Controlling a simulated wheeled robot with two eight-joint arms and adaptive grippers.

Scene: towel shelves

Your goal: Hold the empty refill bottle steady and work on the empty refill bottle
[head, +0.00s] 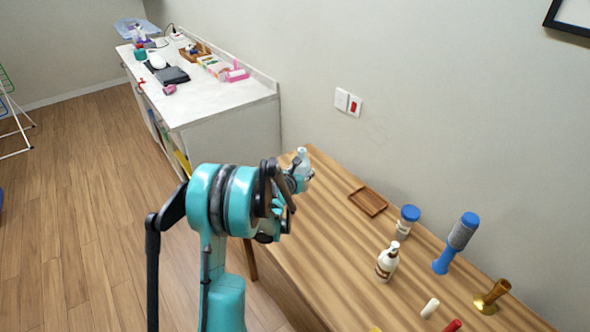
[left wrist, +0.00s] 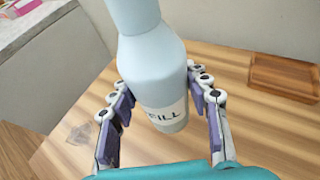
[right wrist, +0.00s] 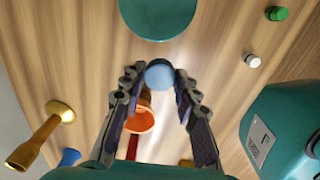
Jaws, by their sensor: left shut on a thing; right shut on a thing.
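The pale blue-grey refill bottle (left wrist: 150,70) stands between the fingers of my left gripper (left wrist: 165,105) in the left wrist view. Part of the word "FILL" shows on its white label, and its top is cut off. In the head view the bottle (head: 304,157) is in my left gripper (head: 298,178) over the table's far left end. My right gripper (right wrist: 160,82) is shut on a light blue round piece (right wrist: 159,74), seen end-on in the right wrist view; I cannot tell what it is. My right gripper is outside the head view.
On the wooden table (head: 325,230) are a small wooden tray (head: 368,201), a blue-lidded jar (head: 407,221), a white pump bottle (head: 387,262), a blue brush (head: 456,243) and a brass piece (head: 492,297). An orange funnel (right wrist: 141,120) and green cap (right wrist: 277,13) show below my right gripper.

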